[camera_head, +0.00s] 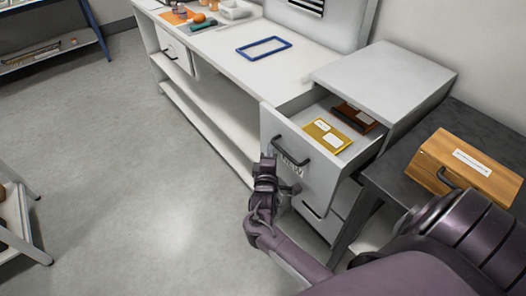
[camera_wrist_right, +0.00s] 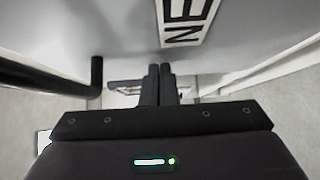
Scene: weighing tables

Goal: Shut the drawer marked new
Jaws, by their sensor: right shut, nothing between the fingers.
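The drawer marked new (camera_head: 318,178) stands pulled out of the grey cabinet in the head view. Its front has a dark bar handle (camera_head: 292,152) and a label, partly hidden by my right gripper. A yellow packet (camera_head: 327,135) and a dark brown item (camera_head: 355,117) lie inside. My right gripper (camera_head: 268,160) is shut and empty, just in front of the drawer front near the label. In the right wrist view its fingertips (camera_wrist_right: 160,70) are together below the label (camera_wrist_right: 187,20), with a dark bar to the left. I cannot tell whether they touch the front. My left gripper is not in view.
The grey cabinet top (camera_head: 385,80) is bare. A wooden box (camera_head: 470,165) stands on a dark table to the right. A white bench (camera_head: 225,75) with a blue frame (camera_head: 264,48) runs to the left. The floor (camera_head: 130,170) to the left is clear.

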